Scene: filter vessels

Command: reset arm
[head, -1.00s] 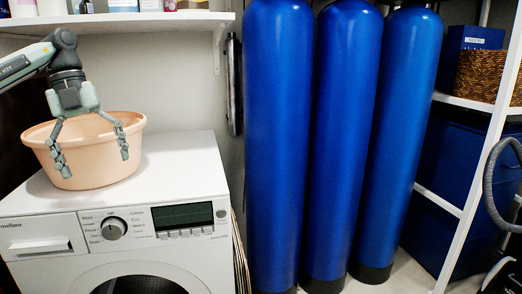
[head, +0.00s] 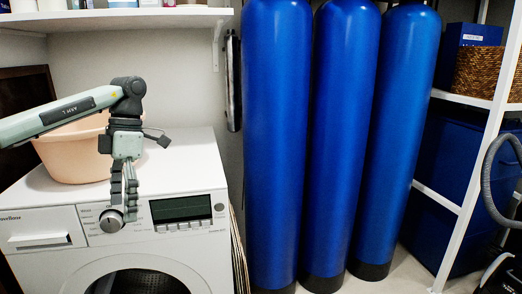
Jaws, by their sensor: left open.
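My left gripper (head: 124,207) hangs fingers down in front of the washing machine (head: 180,160), with its fingertips over the round control knob (head: 111,221). Its fingers show nearly edge-on and hold nothing that I can see; whether they touch the knob I cannot tell. The arm reaches in from the left and covers part of a peach basin (head: 70,160) on top of the machine. My right gripper is not in view.
Tall blue filter vessels (head: 277,140) stand on the floor to the right of the machine. A white shelf (head: 130,18) with bottles hangs above. A white rack (head: 468,97) holds a wicker basket (head: 483,72). The machine's right top is clear.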

